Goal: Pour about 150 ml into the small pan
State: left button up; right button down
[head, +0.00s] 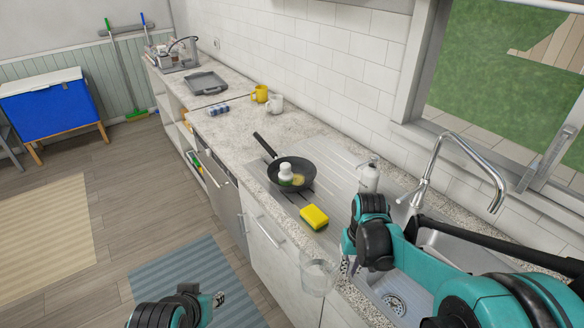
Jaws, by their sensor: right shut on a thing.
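A small dark pan (302,184) sits on the ridged steel drainboard, its handle pointing to the back left. A white bottle-like item (285,172) and something yellowish show in it. My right gripper (344,268) is shut on a clear glass vessel (318,274). It holds the vessel in front of the counter's front edge, nearer to me than the pan and apart from it. The vessel looks roughly upright; its liquid level is hard to make out. My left gripper (217,299) is low at the bottom, away from the counter; its fingers are too small to read.
A yellow sponge (314,217) lies between pan and vessel. A soap dispenser (369,177) stands right of the pan. A tall faucet (435,160) rises over the sink (452,247). Yellow and white mugs (275,103) and a grey tray (206,83) stand farther back.

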aim_at(304, 172)
jog(key=i+j+z, duration=0.2)
jog(key=i+j, duration=0.15)
jog(key=j, duration=0.3)
jog(key=i+j+z, duration=0.2)
jog(key=j, duration=0.5)
jog(key=i+j+z, duration=0.1)
jog(key=i+j, duration=0.15)
jog(key=i+j+z, duration=0.1)
jog(key=j, duration=0.35)
